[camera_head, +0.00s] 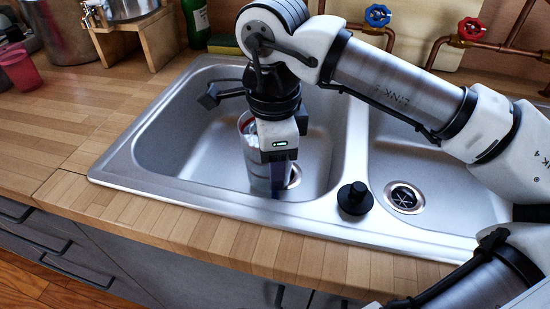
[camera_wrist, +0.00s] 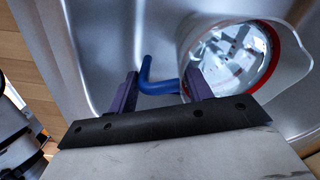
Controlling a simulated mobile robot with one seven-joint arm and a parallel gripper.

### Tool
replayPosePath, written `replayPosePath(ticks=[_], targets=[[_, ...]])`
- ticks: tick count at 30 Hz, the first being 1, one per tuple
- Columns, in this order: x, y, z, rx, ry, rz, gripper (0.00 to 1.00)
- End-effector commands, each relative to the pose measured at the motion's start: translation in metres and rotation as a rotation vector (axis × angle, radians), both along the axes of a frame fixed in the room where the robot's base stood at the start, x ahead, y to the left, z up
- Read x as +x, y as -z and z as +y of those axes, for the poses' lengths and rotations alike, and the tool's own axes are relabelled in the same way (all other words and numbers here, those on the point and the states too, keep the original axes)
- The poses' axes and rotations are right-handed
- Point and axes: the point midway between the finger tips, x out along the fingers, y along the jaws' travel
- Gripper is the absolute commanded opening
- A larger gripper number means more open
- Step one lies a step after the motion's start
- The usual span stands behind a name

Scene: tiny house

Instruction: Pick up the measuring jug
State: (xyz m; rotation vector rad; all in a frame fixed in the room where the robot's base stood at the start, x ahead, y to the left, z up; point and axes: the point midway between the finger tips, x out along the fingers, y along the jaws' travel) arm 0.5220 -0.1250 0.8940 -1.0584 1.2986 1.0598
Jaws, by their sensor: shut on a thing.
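The measuring jug (camera_head: 257,172) is a clear, tall vessel in the left sink basin (camera_head: 196,150), partly hidden behind my gripper in the head view. In the wrist view the jug (camera_wrist: 232,58) shows from above at the upper right, with a red rim, a spout to the right and a blue handle (camera_wrist: 158,87) to the left. My gripper (camera_head: 277,184) points down into the basin. In the wrist view its two dark fingers (camera_wrist: 160,92) sit on either side of the blue handle, shut on it. I cannot tell whether the jug touches the basin floor.
A divider separates the right basin with its drain (camera_head: 404,197). A black knob (camera_head: 355,198) stands on the sink's front rim. Red (camera_head: 472,29) and blue (camera_head: 378,15) valves are on pipes behind. A red cup (camera_head: 18,68) stands far left. The wooden counter (camera_head: 85,135) left is mostly clear.

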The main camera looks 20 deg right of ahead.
Motion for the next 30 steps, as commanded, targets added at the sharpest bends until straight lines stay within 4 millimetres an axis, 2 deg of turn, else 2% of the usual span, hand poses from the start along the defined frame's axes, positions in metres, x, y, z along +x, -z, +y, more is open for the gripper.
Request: replayPosePath(ticks=[18,30], targets=[[0.001,-0.068,0.0,-0.001,-0.001,-0.004,0.0],[0.001,-0.104,0.0,-0.001,-0.001,-0.004,0.0]])
